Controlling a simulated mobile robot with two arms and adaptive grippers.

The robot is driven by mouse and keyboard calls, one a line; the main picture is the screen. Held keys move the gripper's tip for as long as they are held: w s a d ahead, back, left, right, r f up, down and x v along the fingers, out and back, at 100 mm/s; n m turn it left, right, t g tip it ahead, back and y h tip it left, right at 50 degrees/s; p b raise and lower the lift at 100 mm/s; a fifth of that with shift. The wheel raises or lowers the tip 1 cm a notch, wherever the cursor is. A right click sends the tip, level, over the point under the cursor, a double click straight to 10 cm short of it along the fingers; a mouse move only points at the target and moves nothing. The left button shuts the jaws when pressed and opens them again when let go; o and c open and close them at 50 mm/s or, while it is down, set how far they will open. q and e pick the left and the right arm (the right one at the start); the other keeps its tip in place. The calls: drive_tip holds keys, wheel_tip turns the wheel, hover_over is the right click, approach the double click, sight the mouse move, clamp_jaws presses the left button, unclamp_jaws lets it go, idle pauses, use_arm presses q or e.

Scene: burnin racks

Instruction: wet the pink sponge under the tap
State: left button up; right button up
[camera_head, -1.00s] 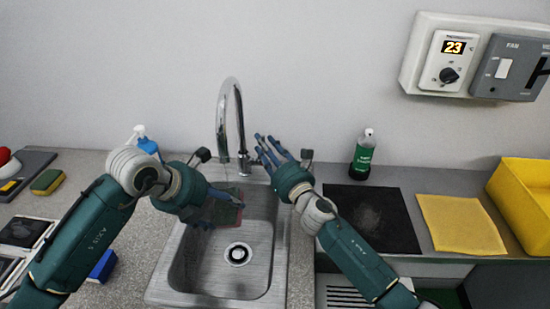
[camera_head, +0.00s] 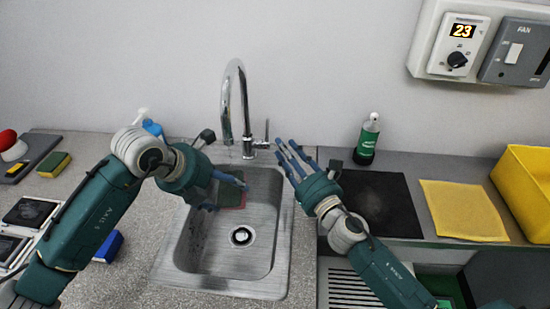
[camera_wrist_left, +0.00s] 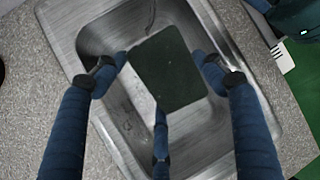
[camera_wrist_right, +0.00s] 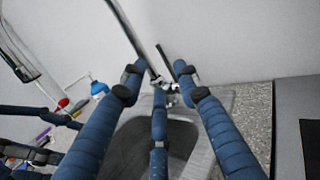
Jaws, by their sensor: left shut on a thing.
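The sponge (camera_head: 230,192) has a dark green top face and a pink-red edge below. My left gripper (camera_head: 222,190) is shut on it, over the sink and roughly below the spout. In the left wrist view the sponge's dark green face (camera_wrist_left: 168,68) shows between the fingers, above the basin. The chrome tap (camera_head: 243,95) stands behind the sink with its side lever (camera_head: 266,132) on the right. I cannot tell whether water runs. My right gripper (camera_head: 292,160) is open and empty, in front and to the right of the lever. The tap also shows in the right wrist view (camera_wrist_right: 163,84).
The steel sink (camera_head: 280,230) is otherwise clear. A green bottle (camera_head: 367,142), black mat (camera_head: 375,205), yellow cloth (camera_head: 462,210) and yellow bin (camera_head: 527,190) are to the right. A yellow-green sponge (camera_head: 54,164) and a blue block (camera_head: 107,246) are to the left.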

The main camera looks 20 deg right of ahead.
drive_tip(key=shift+c, duration=0.5)
drive_tip(key=shift+s+a, duration=0.1)
drive_tip(key=c, duration=0.5)
drive_tip(key=shift+s+a+f+m, duration=0.2)
drive_tip(key=shift+m, duration=0.7)
clamp_jaws()
drive_tip(key=s+a+m, duration=0.3)
drive_tip(key=s+m, duration=0.1)
drive_tip(key=m, duration=1.2)
drive_tip(key=d+f+x, duration=0.1)
drive_tip(key=d+x, duration=0.1)
drive_tip(key=x, duration=1)
drive_tip(key=shift+w+d+r, duration=0.2)
drive_tip(key=shift+w+d, duration=0.1)
drive_tip(key=shift+d, duration=0.2)
